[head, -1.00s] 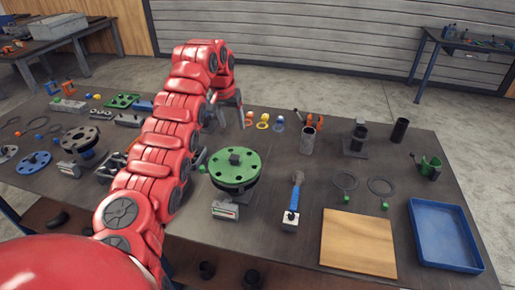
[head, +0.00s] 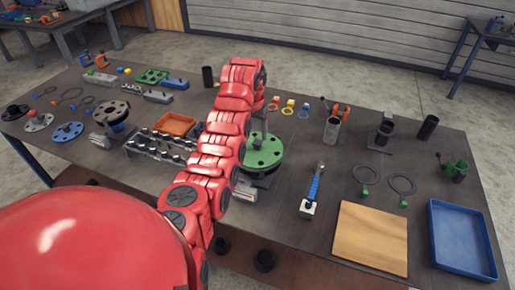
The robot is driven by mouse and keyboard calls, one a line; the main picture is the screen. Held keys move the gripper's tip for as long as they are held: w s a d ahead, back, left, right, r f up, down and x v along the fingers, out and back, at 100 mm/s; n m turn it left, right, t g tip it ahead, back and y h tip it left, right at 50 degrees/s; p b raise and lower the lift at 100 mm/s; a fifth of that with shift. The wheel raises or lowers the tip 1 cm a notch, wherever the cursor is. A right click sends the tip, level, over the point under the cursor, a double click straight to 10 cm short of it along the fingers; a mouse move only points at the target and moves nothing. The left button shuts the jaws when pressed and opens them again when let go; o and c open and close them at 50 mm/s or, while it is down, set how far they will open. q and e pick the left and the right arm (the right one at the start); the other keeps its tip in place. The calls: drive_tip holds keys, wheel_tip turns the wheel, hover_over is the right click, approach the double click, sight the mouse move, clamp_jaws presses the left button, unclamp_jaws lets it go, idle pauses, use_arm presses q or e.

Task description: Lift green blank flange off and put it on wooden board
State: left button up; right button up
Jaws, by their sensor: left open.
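The green blank flange (head: 267,154), a round disc with holes, lies on top of the pipe stand on the table. My left arm crosses in front of it and hides its left part. My left gripper (head: 258,112) is open, close above and behind the flange's far side, mostly hidden by my own arm; I cannot tell whether it touches the flange. The wooden board (head: 371,238) lies flat and bare at the front right. My right gripper is not in view.
A blue-handled tool (head: 313,188) stands between flange and board. A blue tray (head: 462,240) lies right of the board. Two dark rings (head: 402,184) lie behind it. An orange tray (head: 177,124) and a row of small parts (head: 160,146) are left of my arm.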

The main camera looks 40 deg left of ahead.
sight(257, 142)
use_arm(q)
drive_tip(key=shift+f, duration=0.35)
drive_tip(key=shift+w+f+p, duration=0.2)
drive_tip(key=shift+f+p, duration=0.05)
drive_tip(key=shift+p, duration=0.25)
drive_tip(key=f+p, duration=0.1)
drive_tip(key=w+f+p, duration=0.1)
drive_tip(key=f, duration=0.1)
drive_tip(key=shift+f, duration=0.2)
drive_tip(key=shift+a+f+p, duration=0.1)
drive_tip(key=shift+f+p, duration=0.2)
drive_tip(key=shift+f, duration=0.3)
clamp_jaws()
idle(0.3)
